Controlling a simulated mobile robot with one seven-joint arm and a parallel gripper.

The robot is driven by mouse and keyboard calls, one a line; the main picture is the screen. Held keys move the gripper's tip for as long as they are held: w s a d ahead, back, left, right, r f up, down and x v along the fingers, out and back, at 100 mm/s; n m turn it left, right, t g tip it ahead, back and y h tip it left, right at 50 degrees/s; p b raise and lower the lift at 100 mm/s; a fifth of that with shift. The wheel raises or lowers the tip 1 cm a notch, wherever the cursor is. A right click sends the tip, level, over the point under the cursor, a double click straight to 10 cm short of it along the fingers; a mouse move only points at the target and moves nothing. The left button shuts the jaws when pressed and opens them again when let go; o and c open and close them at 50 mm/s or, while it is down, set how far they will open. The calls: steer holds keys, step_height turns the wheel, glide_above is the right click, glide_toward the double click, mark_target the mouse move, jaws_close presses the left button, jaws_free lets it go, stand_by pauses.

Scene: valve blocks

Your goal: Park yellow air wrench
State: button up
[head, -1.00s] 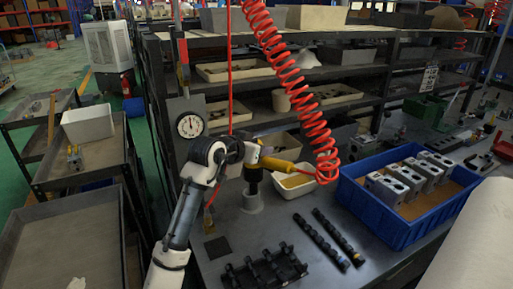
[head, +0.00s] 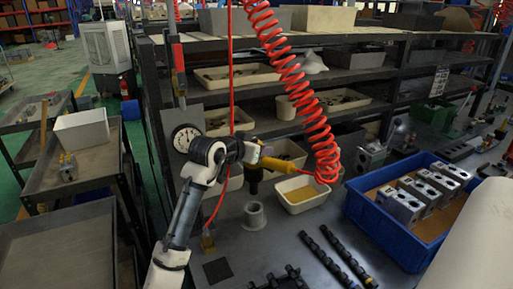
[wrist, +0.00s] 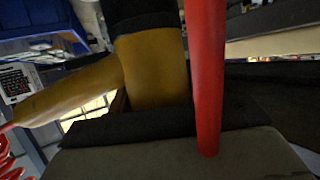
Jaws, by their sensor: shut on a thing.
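The yellow air wrench (head: 278,164) is in my gripper (head: 247,153) above the bench in the head view. Its yellow handle points right and its dark nose points down. A grey flanged cup (head: 254,216) stands on the bench below the nose, with a visible gap between them. In the wrist view the wrench's yellow body (wrist: 152,70) sits against the dark gripper (wrist: 165,125), which is shut on it. The fingertips are partly hidden by the wrench.
A red coiled hose (head: 318,130) hangs right of the wrench. A straight red hose passes close by my gripper. A cream tray (head: 303,206) and a blue crate (head: 381,229) with metal blocks stand to the right. Black rails (head: 337,256) lie in front. Shelves (head: 330,88) rise behind.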

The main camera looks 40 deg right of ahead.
steer(key=shift+a+r, duration=0.1)
steer(key=shift+r, duration=0.1)
steer(key=b, duration=0.3)
glide_above(252, 183)
steer(key=w+d, duration=0.1)
steer(key=d, duration=0.1)
steer(key=shift+d+f, duration=0.2)
steer(key=shift+f, duration=2.25)
steer(key=shift+f+b, duration=1.45)
steer(key=shift+f, duration=2.05)
steer(key=o, duration=1.4)
steer(key=shift+s, duration=0.1)
steer(key=shift+f, duration=0.25)
steer(key=b+v, duration=0.2)
steer(key=v, duration=1.2)
steer(key=shift+b, duration=0.35)
